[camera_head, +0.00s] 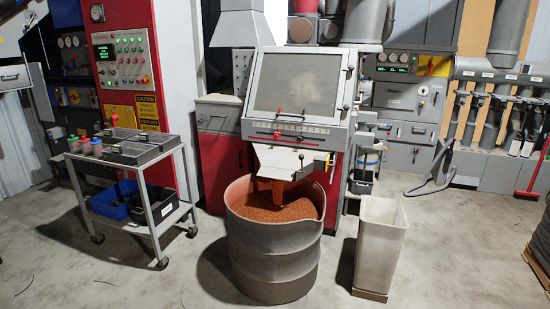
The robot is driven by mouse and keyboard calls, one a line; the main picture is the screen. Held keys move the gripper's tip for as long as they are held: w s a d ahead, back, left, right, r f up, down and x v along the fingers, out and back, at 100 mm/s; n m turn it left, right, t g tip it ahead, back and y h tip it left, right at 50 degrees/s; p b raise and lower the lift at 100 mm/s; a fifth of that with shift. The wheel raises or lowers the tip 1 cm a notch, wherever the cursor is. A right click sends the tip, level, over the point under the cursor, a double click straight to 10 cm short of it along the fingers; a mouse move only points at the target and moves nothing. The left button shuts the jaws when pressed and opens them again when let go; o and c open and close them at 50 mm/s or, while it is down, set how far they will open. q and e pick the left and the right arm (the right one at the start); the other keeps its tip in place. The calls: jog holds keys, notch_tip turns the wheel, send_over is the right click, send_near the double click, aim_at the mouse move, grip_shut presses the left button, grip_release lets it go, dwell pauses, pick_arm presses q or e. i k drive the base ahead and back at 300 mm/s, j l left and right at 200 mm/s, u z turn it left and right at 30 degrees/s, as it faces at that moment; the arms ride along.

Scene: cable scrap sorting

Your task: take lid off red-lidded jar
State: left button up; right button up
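Several small jars stand close together on the left end of the cart's top (135,155). The lids look to be on. Neither of my grippers is in view, so nothing shows near the jars.
Shallow grey trays (130,154) sit beside the jars. The cart's lower shelf holds a blue bin (112,205) and a black bin (155,205). A drum of copper granules (272,255) stands right of the cart, below a machine (296,90). A pale bin (380,240) is beside it. Floor before the cart is mostly clear.

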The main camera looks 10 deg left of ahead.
aim_at(84, 140)
jog(key=i+u, duration=0.1)
jog(key=i, duration=0.5)
jog(key=i+l+u, duration=0.15)
jog(key=i, duration=0.4)
jog(key=i+j+u, duration=0.2)
jog(key=u, duration=0.25)
jog(key=i+u, duration=0.85)
jog(key=i+l+u, duration=0.15)
jog(key=u, duration=0.25)
jog(key=i, duration=0.05)
